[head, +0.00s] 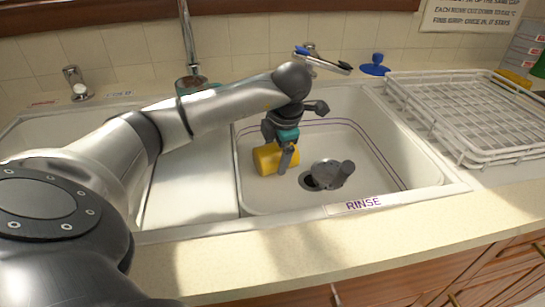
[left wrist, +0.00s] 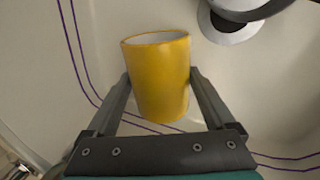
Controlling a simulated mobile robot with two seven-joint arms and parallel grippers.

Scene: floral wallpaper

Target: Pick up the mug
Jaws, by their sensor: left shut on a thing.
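The yellow mug (head: 267,160) is in the right sink basin, at its left side, and appears to lie on its side in the head view. In the left wrist view the mug (left wrist: 160,78) shows its pale inside at the top, and no handle is visible. My left gripper (head: 284,160) reaches down into the basin. Its fingers (left wrist: 160,90) are on both sides of the mug, shut on it. I cannot tell whether the mug touches the basin floor. My right gripper is not in view.
The sink basin (head: 375,185) has a drain with a grey stopper (head: 333,173) close to the mug on the right. A white dish rack (head: 470,110) stands on the counter at the right. A faucet (head: 189,45) rises behind the sink. The counter front (head: 250,260) is clear.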

